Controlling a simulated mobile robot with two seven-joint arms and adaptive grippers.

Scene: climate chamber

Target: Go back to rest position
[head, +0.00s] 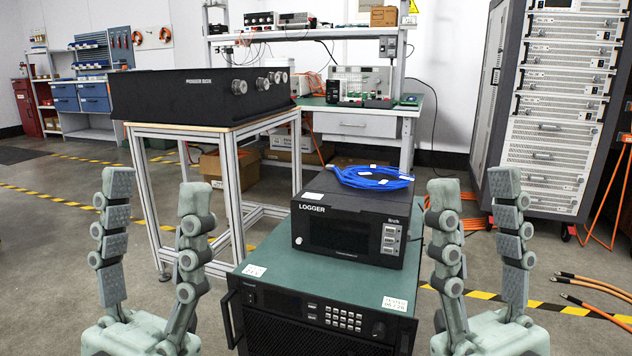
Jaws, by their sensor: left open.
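My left gripper (154,205) is at the lower left of the head view, pointing up, its two grey-green padded fingers spread apart with nothing between them. My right gripper (476,200) is at the lower right, also pointing up, with its fingers spread and empty. Between the two grippers stands a black logger box (352,232) on a green-topped black instrument (320,290). A coil of blue cable (372,178) lies on top of the logger. Neither gripper appears to touch any of these. My arms behind the grippers are mostly out of view.
A black box (190,98) sits on a metal-framed stand (233,190) at the left. A workbench (360,122) stands behind. A tall rack (555,110) is at the right. Orange cables (592,290) lie on the floor at the lower right.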

